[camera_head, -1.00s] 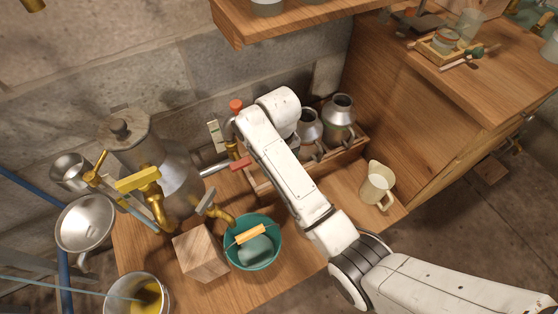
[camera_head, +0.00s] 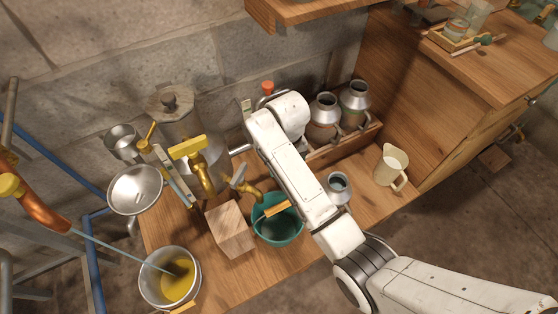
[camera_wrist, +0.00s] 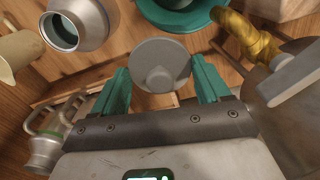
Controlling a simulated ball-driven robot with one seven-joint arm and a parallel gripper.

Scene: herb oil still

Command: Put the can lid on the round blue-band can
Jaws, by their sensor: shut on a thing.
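My gripper (camera_wrist: 160,68) is shut on the round grey can lid (camera_wrist: 150,56), which sits between the green fingertips with its small knob facing the wrist camera. A metal can (camera_head: 338,187) stands upright and open on the bench, right of my arm. It also shows at the upper left of the wrist view (camera_wrist: 80,22), apart from the lid. Its band colour is not clear. Two more open cans, left (camera_head: 324,114) and right (camera_head: 355,97), stand in the wooden rack. In the head view my arm hides the gripper and the lid.
A cream jug (camera_head: 390,166) stands right of the lone can. A green basin (camera_head: 290,229), a wooden block (camera_head: 231,230) and the metal still (camera_head: 178,120) with brass taps are to the left. The wooden rack (camera_head: 342,148) lies behind. Some bare bench shows around the can.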

